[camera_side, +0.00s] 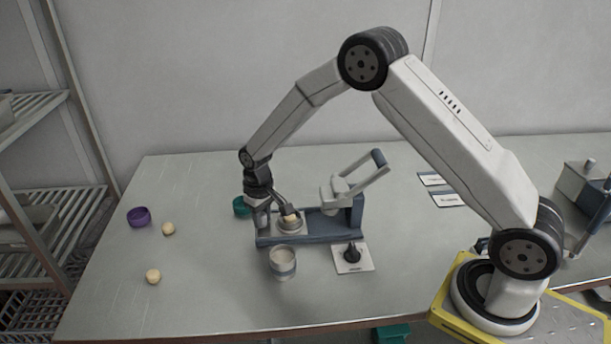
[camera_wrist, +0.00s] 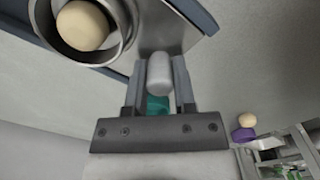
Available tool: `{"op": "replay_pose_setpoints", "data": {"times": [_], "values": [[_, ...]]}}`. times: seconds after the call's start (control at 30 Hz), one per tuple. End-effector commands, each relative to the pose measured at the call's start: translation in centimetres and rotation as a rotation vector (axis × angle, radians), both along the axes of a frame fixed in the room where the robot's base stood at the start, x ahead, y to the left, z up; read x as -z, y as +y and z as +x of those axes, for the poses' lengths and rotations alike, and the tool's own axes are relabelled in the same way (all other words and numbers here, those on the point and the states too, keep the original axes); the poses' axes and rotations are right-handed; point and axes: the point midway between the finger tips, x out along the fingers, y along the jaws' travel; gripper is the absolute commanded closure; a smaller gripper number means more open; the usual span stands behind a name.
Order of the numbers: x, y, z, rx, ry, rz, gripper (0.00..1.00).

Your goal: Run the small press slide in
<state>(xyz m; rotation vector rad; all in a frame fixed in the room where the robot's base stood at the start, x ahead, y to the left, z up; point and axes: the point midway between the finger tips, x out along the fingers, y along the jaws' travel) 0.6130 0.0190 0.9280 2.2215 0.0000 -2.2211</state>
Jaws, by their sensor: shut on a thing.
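The press (camera_side: 320,232) has a blue-grey base and stands mid-table, with its lever (camera_side: 365,172) raised at the right. Its slide (camera_wrist: 165,28) sits at the left end of the base, out from under the press head. A metal ring (camera_side: 290,226) on the slide holds a pale dough ball (camera_wrist: 82,26). My gripper (camera_side: 264,212) is at the slide's left end. In the wrist view my gripper (camera_wrist: 159,78) is shut on the slide's rounded grey knob (camera_wrist: 159,70), one finger on each side. In the side view my fingers partly hide the knob.
A grey cup (camera_side: 283,264) stands in front of the press, beside a white card with a black knob (camera_side: 352,254). A teal bowl (camera_side: 240,206) is behind my gripper. A purple bowl (camera_side: 139,217) and loose balls (camera_side: 153,276) lie at left, amid clear table.

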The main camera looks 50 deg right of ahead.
Motion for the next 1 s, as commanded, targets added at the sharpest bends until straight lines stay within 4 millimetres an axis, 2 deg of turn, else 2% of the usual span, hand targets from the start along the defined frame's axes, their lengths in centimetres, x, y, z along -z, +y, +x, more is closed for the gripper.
{"op": "replay_pose_setpoints", "data": {"times": [0.27, 0.7, 1.0], "values": [[-0.1, -0.9, -0.9, 0.001, 0.001, 0.001, 1.0], [0.0, -4.8, -4.8, 0.002, 0.002, 0.0, 1.0], [-0.1, -4.9, -4.9, 0.0, 0.001, 0.0, 1.0]]}}
